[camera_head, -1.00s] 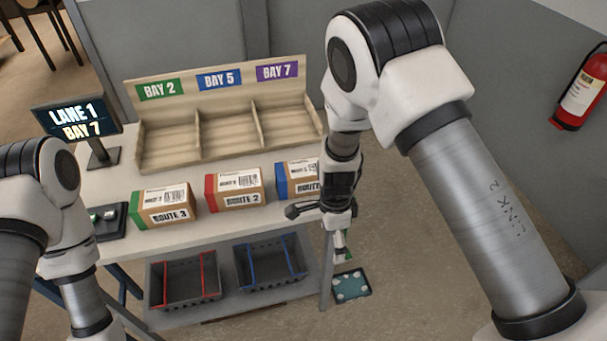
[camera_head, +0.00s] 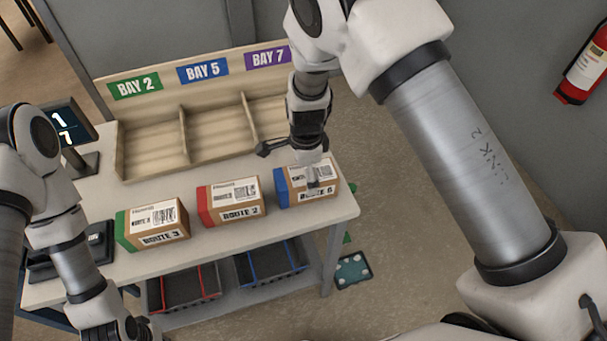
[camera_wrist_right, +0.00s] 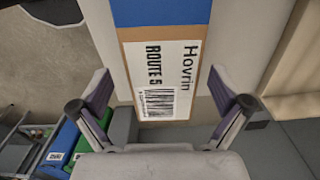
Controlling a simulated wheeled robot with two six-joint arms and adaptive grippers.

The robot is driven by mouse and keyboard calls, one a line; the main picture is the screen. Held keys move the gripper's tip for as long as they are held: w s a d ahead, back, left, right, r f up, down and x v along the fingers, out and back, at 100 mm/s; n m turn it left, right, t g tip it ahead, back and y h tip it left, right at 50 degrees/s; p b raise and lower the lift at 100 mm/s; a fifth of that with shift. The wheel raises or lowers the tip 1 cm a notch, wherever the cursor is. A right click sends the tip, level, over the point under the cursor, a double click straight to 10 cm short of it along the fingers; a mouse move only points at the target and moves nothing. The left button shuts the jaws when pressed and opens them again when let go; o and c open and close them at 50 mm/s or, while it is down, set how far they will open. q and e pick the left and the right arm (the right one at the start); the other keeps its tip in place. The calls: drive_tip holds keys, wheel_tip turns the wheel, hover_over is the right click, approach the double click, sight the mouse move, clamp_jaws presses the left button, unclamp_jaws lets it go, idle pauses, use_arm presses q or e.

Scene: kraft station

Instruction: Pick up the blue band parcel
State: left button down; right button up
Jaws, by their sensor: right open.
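The blue band parcel (camera_head: 282,188) is a brown box with a blue left end and a white label, at the right end of the table's parcel row. My right gripper (camera_head: 313,178) is over it, pointing down and partly covering its top. In the right wrist view, the parcel (camera_wrist_right: 126,70) shows its blue band (camera_wrist_right: 155,12) and a "ROUTE 5" label between the open fingers of my right gripper (camera_wrist_right: 160,90). A gap shows on each side, so the fingers look clear of it. My left gripper (camera_head: 120,330) is low at the left, its fingers not clearly visible.
A red band parcel (camera_head: 231,201) and a green band parcel (camera_head: 152,222) stand to the left on the table (camera_head: 215,243). A wooden rack with bays (camera_head: 183,130) is behind. The sign screen (camera_head: 60,128) is partly hidden by my left arm. Bins (camera_head: 270,262) sit below.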

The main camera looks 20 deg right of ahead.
wheel_tip(320, 180, down, 2)
drive_tip(key=shift+s+f+p, duration=0.1)
drive_tip(key=shift+p, duration=0.75)
drive_tip(key=f, duration=0.1)
drive_tip(key=w+f, duration=0.1)
drive_tip(key=f, duration=0.1)
drive_tip(key=shift+d+f, duration=0.1)
drive_tip(key=shift+f, duration=0.05)
drive_tip(key=shift+s, duration=0.25)
drive_tip(key=c, duration=0.3)
drive_tip(key=shift+s+r, duration=0.1)
drive_tip(key=shift+r, duration=0.1)
drive_tip(key=c, duration=1.1)
drive_tip(key=shift+r, duration=0.1)
